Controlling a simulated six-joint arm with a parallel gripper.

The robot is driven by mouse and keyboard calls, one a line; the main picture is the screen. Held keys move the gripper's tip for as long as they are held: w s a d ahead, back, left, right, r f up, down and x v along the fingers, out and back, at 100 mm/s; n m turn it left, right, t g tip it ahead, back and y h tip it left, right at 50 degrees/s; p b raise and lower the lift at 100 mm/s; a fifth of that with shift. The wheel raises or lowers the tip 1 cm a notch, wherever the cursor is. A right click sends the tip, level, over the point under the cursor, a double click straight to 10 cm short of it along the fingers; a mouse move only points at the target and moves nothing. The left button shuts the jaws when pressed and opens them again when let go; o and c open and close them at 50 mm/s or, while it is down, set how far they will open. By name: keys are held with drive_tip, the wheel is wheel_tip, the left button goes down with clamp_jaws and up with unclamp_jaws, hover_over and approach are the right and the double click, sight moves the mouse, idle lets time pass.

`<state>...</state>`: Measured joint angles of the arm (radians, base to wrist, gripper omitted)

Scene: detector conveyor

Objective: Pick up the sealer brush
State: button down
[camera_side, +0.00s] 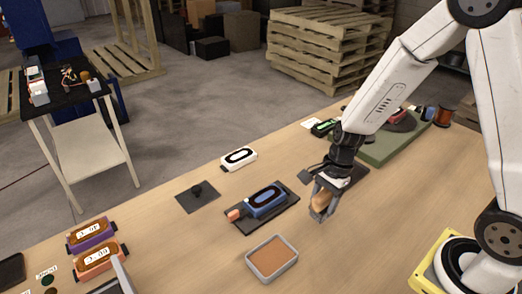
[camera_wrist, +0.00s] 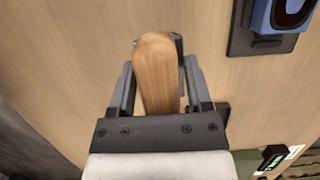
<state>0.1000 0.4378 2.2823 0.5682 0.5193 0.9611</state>
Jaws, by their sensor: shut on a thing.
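The sealer brush, seen as a rounded wooden handle (camera_wrist: 157,78), lies between the two fingers of my gripper (camera_wrist: 156,45) in the wrist view. The fingers are shut on it, one on each side. In the side view my gripper (camera_side: 321,210) points down over the right half of the wooden table, with the tan brush (camera_side: 323,198) between its fingers. The bristle end is hidden, and I cannot tell whether the brush touches the table.
A grey-rimmed tray (camera_side: 250,264) with a brown filling stands in front. A blue device (camera_side: 267,201) sits on a dark plate left of my gripper. A white device (camera_side: 238,158) lies further back. Table in front of my gripper is clear.

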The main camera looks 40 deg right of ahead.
drive_tip(key=shift+r, duration=3.1)
drive_tip(key=c, duration=0.8)
unclamp_jaws()
drive_tip(key=shift+c, duration=1.6)
